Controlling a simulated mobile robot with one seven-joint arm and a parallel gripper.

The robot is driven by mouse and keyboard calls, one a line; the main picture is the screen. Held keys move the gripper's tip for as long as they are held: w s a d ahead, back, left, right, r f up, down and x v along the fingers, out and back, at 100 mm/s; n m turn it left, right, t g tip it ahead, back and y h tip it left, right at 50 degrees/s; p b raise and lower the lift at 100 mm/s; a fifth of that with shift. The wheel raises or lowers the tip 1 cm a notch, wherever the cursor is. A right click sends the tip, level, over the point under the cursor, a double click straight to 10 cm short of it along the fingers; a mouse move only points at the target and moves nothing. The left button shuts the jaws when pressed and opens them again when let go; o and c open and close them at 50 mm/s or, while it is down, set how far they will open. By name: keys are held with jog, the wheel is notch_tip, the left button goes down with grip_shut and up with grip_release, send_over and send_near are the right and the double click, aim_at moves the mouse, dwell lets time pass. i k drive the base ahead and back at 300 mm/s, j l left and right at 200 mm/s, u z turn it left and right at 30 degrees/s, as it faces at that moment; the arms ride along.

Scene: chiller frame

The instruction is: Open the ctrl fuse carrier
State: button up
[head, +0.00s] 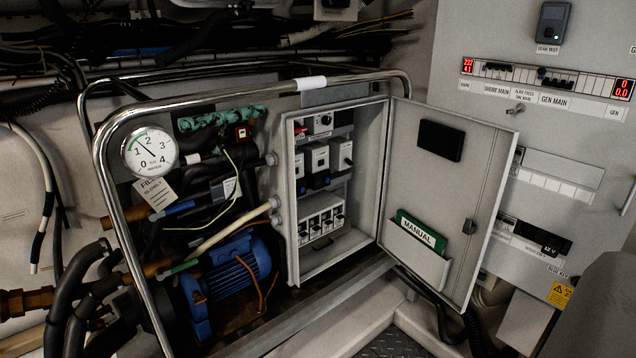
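The grey control box (292,235) stands open inside the chiller frame, its door (450,190) swung out to the right. Inside, the top row has small devices and a dark round knob (326,120). The middle row has white modules with dark lower parts (317,160). The bottom row is a white block of several units with dark fronts (320,222). The labels are too small to read, so I cannot tell which part is the ctrl fuse carrier or whether it is open or shut. My gripper is not in view.
A bent chrome tube frame (128,255) surrounds the box, a pressure gauge (149,151), hoses and a blue motor (232,268). A green manual (420,232) sits in the door pocket. A switch panel (545,85) stands at right. The box's front opening is clear.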

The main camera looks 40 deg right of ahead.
aim_at(337, 219)
jog(key=z, duration=1.25)
jog(key=i+l, duration=0.5)
jog(key=l, duration=0.15)
jog(key=i+j, duration=0.4)
